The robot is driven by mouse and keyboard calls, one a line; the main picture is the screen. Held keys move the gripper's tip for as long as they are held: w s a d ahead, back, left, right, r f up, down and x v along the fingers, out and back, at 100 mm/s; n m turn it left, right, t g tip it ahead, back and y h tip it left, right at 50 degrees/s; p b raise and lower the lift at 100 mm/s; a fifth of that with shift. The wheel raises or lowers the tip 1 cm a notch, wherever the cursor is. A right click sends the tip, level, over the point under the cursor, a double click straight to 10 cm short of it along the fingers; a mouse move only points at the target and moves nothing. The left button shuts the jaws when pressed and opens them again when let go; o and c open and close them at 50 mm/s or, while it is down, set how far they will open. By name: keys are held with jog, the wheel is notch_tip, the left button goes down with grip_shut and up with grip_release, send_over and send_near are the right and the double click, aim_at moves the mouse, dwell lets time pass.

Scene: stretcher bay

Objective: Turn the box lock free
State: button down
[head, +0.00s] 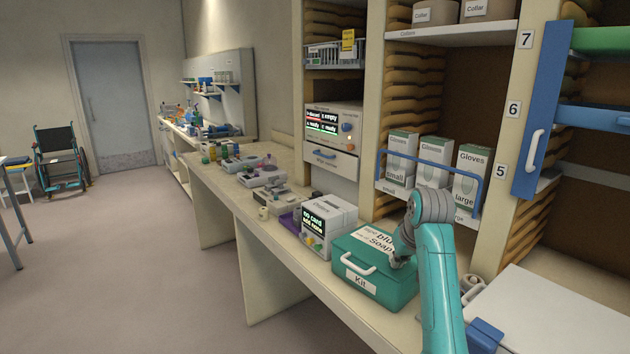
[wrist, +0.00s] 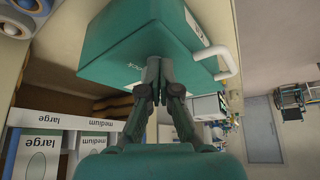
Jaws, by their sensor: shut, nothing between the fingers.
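The teal kit box (head: 400,291) stands on the bench with a white handle and a "Kit" label on its front and a white card on its lid. It also shows in the wrist view (wrist: 130,30), its white handle at the right. A dark word like "lock" (wrist: 133,66) shows beside the fingertips. The lock itself is hidden behind them; I cannot tell how it is turned.
A white device with a screen (head: 328,222) stands left of the box. A shelf with several glove boxes (head: 433,172) rises behind it. A white surface (head: 545,315) with a blue part lies at right.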

jog(key=shift+w+d, duration=0.2)
jog(key=shift+d, duration=0.75)
jog(key=shift+s, duration=0.1)
jog(key=shift+s+d, duration=0.1)
jog(key=shift+s, duration=0.15)
notch_tip(320, 180, up, 6)
dwell(0.8)
